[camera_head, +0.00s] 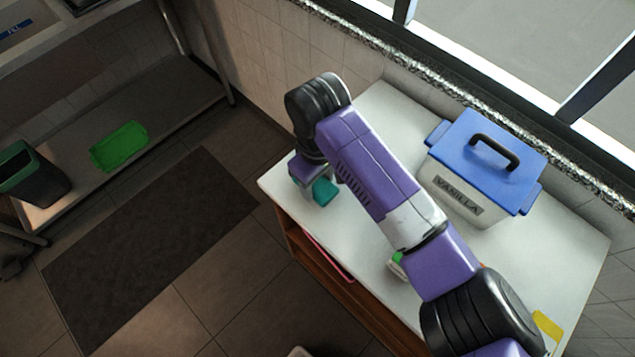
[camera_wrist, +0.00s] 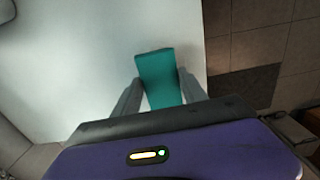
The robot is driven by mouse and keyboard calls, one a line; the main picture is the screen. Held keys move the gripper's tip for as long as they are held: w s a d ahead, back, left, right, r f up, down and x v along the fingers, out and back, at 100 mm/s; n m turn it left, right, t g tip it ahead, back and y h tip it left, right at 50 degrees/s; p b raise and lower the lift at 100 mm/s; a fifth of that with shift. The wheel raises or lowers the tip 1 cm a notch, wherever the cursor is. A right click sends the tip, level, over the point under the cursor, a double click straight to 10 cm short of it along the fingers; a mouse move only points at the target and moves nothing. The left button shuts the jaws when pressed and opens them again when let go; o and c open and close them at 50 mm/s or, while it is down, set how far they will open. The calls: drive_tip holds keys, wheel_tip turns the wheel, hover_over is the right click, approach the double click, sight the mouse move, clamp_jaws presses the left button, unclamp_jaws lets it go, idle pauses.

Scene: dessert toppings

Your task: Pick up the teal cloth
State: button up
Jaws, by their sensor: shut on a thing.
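The teal cloth (camera_wrist: 158,75) is a small flat rectangular block in the wrist view, between the two grey fingers of my gripper (camera_wrist: 160,92). The fingers press on its two sides, and its far end sticks out beyond them. In the head view the teal cloth (camera_head: 324,191) shows just below my wrist, near the left corner of the white counter (camera_head: 377,112). My arm hides part of it there. I cannot tell whether it touches the counter or is lifted.
A white tub labelled VANILLA with a blue lid (camera_head: 470,143) stands at the back right of the counter. A yellow item (camera_head: 547,325) lies at the right front. A green item (camera_head: 397,262) is partly hidden behind my arm. A green tray (camera_head: 119,147) lies on a shelf at left.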

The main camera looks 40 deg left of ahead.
sight(318, 184)
wheel_tip(318, 184, up, 18)
drive_tip(key=shift+r, duration=0.2)
